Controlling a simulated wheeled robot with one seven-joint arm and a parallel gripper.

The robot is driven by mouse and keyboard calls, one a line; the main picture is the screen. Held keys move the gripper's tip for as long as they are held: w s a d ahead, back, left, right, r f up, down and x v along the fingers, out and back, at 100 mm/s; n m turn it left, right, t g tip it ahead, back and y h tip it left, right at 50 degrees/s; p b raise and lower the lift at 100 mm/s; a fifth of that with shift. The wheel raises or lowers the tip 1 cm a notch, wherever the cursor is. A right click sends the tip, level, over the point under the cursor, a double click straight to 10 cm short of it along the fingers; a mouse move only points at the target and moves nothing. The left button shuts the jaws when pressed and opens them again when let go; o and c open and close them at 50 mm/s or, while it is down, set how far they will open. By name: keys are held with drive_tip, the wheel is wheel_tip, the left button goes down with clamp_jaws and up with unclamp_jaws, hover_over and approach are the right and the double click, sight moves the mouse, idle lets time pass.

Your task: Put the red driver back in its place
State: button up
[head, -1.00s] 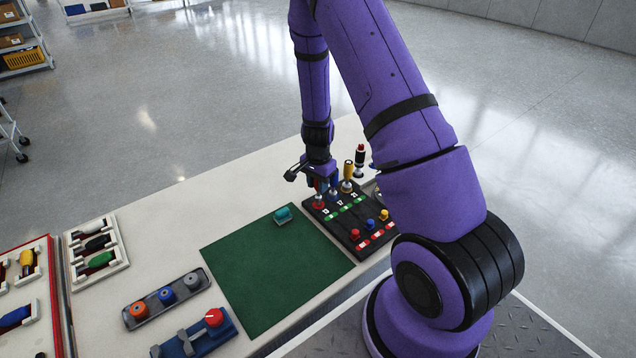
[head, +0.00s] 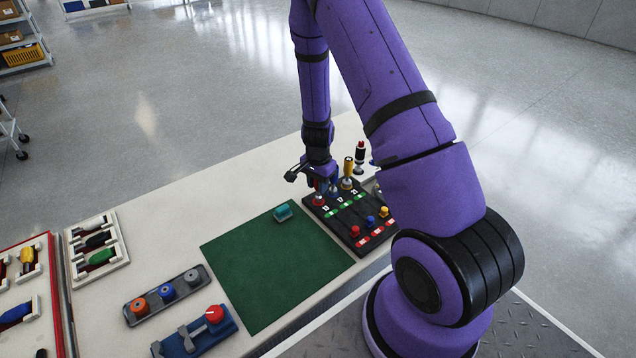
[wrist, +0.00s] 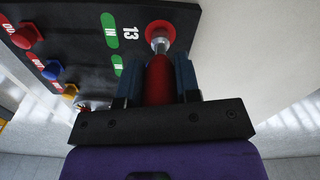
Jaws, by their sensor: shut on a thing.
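The red driver (wrist: 160,78) is upright between the two fingers of my gripper (wrist: 159,85). The fingers are closed on its red handle. Its metal part meets a red ring (wrist: 160,37) on the black board, beside a green label and the number 13. I cannot tell how deep the tip sits in the ring. In the head view, my gripper (head: 325,186) is low over the far left corner of the black board (head: 345,222), and the driver is mostly hidden by the fingers.
A yellow driver (head: 348,170) and a black-and-red one (head: 359,155) stand close to the right of my gripper. Red, blue and yellow knobs are on the board's near side. A green mat (head: 270,270) with a teal block (head: 283,213) lies left.

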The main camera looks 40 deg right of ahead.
drive_tip(key=shift+f, duration=0.1)
drive_tip(key=o, duration=1)
drive_tip(key=shift+c, duration=0.2)
drive_tip(key=shift+r, duration=3.75)
